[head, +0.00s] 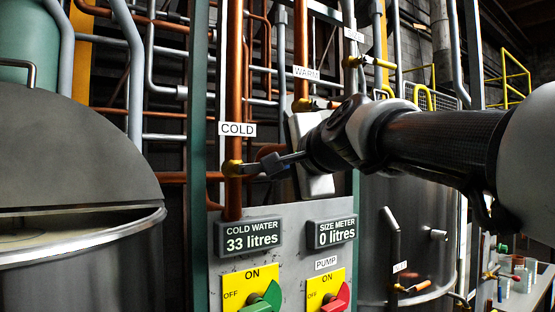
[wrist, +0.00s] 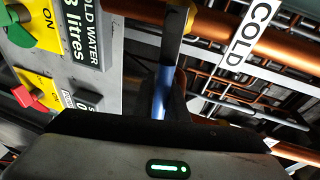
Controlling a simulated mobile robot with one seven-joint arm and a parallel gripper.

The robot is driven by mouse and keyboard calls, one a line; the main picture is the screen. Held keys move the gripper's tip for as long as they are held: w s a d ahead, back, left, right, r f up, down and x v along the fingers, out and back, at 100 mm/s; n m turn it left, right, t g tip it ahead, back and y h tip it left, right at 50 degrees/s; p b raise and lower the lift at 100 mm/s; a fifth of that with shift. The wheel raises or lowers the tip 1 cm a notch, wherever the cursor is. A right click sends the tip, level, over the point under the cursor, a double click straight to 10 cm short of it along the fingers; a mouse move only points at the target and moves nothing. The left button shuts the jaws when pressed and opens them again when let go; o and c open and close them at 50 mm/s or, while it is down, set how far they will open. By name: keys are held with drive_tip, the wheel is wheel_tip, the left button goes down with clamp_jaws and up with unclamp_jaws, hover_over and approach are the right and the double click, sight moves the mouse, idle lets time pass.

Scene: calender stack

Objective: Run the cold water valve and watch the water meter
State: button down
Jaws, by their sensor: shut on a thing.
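The cold water valve (head: 233,168) has a brass body on the copper pipe under the COLD sign (head: 237,129). My gripper (head: 280,164) reaches in from the right and is shut on the valve's handle. In the wrist view the blue handle (wrist: 160,92) stands between the dark fingers, which hide part of it. The cold water meter (head: 252,237) reads 33 litres; part of it shows, turned, in the wrist view (wrist: 84,34).
The size meter (head: 332,232) reads 0 litres. Below are a green knob (head: 263,300) and a red knob (head: 338,299) on yellow plates. A WARM pipe valve (head: 310,104) sits above my arm. A large steel vat (head: 80,165) stands at left.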

drive_tip(key=shift+f+m, duration=0.4)
drive_tip(key=shift+m, duration=0.1)
drive_tip(key=c, duration=1.7)
unclamp_jaws()
drive_tip(key=shift+c, duration=0.2)
drive_tip(key=v, duration=1.7)
drive_tip(key=shift+d+r, duration=0.15)
drive_tip(key=shift+r, duration=0.05)
drive_tip(key=shift+s, duration=0.1)
